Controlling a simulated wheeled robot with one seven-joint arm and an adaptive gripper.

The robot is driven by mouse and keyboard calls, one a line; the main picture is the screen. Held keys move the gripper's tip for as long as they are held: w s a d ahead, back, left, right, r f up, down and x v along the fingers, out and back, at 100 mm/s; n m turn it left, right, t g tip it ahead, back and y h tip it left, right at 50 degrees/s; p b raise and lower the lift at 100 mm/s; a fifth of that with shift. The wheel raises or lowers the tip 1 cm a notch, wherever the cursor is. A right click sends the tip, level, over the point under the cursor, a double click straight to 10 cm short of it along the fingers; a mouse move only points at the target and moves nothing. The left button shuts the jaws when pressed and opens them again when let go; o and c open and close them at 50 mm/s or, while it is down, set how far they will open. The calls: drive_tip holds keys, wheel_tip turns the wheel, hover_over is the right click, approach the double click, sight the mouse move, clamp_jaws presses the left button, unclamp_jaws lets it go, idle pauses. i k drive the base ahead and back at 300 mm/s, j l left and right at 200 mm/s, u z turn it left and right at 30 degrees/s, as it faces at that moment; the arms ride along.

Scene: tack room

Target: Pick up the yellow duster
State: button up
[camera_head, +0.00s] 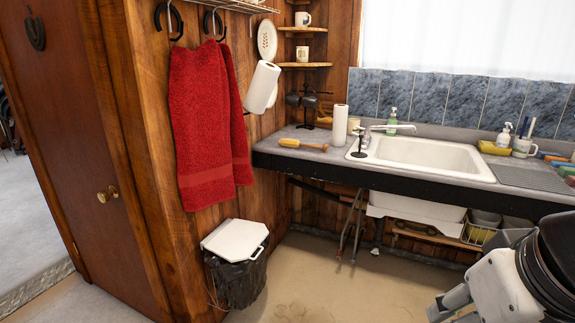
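A yellow object with a short handle (290,143), which looks like the duster, lies on the left end of the grey counter (268,149). Its thicker yellow end points left and its thin end points right, towards the sink. Nothing touches or covers it. Part of my white and black arm shows at the lower right, well away from the counter's left end. I cannot make out my gripper's fingertips, and nothing held shows.
Other yellow things (493,148) lie by the right soap bottle. A lidded bin (236,262) stands below the red towel (210,125). The floor before the counter is clear.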

sight(286, 143)
drive_tip(key=i+u, duration=0.3)
drive_tip(key=i, duration=1.55)
drive_tip(key=i+z, duration=0.15)
drive_tip(key=i, duration=0.3)
drive_tip(key=i+j+z, duration=0.15)
drive_tip(key=i, duration=0.35)
drive_tip(key=i+j+z, duration=0.15)
drive_tip(key=i, duration=0.3)
drive_tip(key=j, duration=0.1)
